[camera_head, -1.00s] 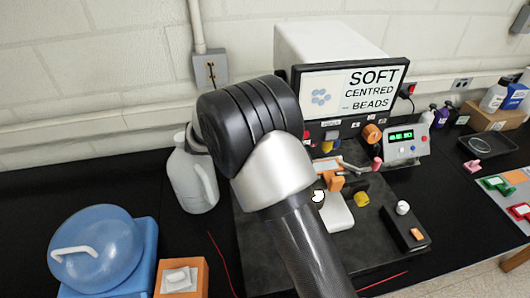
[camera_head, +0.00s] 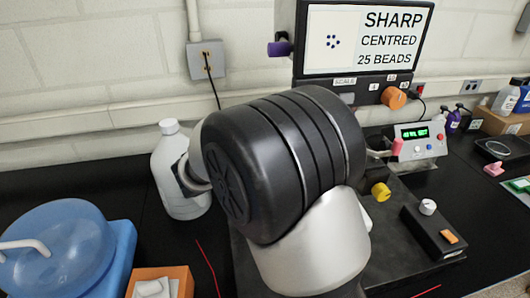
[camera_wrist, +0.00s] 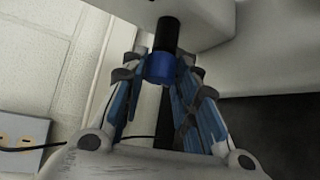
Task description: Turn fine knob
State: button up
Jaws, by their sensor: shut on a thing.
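In the wrist view, a blue cylindrical knob (camera_wrist: 159,68) on a black shaft sits between the fingers of my gripper (camera_wrist: 162,74). The fingers are closed around the knob from both sides. I take it to be the fine knob; no label shows on it.
A purple knob (camera_head: 279,48) sticks out left of the screen and an orange knob (camera_head: 394,97) sits below it. A white jug (camera_head: 180,175) stands left of my arm. A yellow knob (camera_head: 380,192) and a black control box (camera_head: 433,230) are at right.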

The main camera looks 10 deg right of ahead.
jog(key=shift+f+m+t, duration=0.15)
jog(key=shift+m+t, duration=0.15)
jog(key=shift+t, duration=0.1)
jog(key=shift+h, duration=0.3)
jog(key=o, duration=1.1)
jog(key=shift+c, duration=0.2)
jog(key=v, duration=1.2)
dwell(0.5)
